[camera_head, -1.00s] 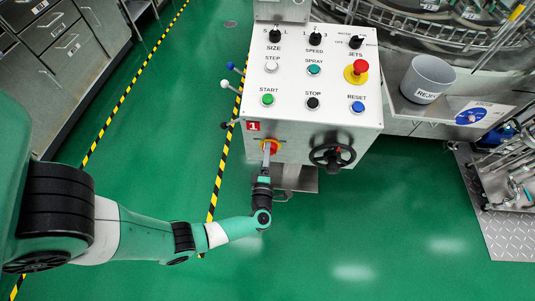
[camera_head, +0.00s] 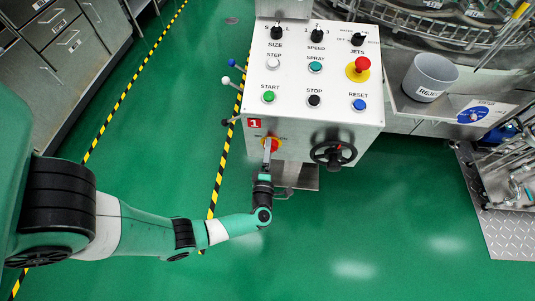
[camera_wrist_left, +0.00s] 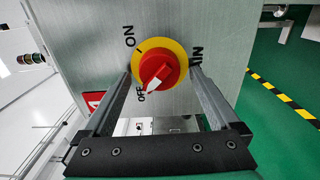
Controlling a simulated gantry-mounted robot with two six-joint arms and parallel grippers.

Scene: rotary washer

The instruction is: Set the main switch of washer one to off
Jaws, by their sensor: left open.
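The main switch is a red knob on a yellow disc (camera_wrist_left: 142,57), low on the front of washer one's control box (camera_head: 340,130). In the left wrist view its white pointer is turned to the lower left, at the OFF label. In the head view the switch (camera_head: 275,143) is partly hidden by my gripper. My left gripper (camera_wrist_left: 162,72) is open, with one finger on each side of the knob and visible gaps between them and the red part. It also shows in the head view (camera_head: 267,146). My right gripper is not in view.
A black handwheel (camera_head: 333,154) sits right of the switch. Buttons and a red emergency stop (camera_head: 362,64) are on the panel above. Small levers (camera_head: 229,84) stick out at the box's left side. A reject bin (camera_head: 430,75) stands to the right. Green floor is clear in front.

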